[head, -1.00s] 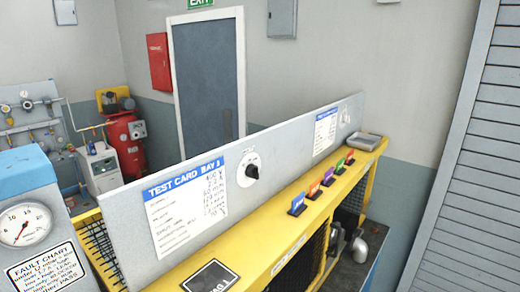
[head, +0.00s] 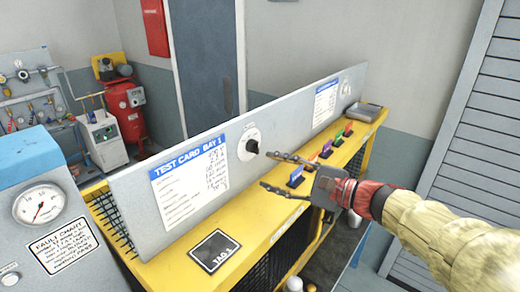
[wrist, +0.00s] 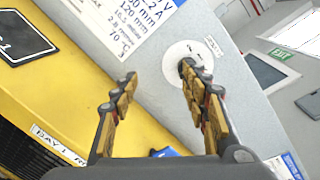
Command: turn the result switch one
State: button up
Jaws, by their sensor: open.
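The result switch is a black knob (head: 252,146) on a white round dial (head: 248,141), set in the grey upright panel (head: 200,200) to the right of the blue-headed test card (head: 190,178). In the wrist view the white dial (wrist: 178,56) shows behind the right finger, which covers much of the knob. My gripper (head: 268,171) is open and empty in front of the panel, its upper fingertip close to the knob. I cannot tell whether it touches. The wrist view shows both fingers apart (wrist: 150,88).
The yellow bench top (head: 255,222) carries several coloured tags, including a blue one (head: 296,176) below the gripper, and a black TAG 1 plate (head: 215,249). A grey tray (head: 366,112) sits at the far end.

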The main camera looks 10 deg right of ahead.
aim_at(254, 147)
jog(key=w+a+r+m+t+p, duration=0.1)
jog(key=w+a+m+t, duration=0.1)
jog(key=w, duration=0.6)
jog(key=shift+w+a+r, duration=0.15)
jog(key=shift+a+r, duration=0.2)
jog(key=shift+a, duration=0.2)
jog(key=shift+c, duration=0.2)
jog(key=c, duration=1.1)
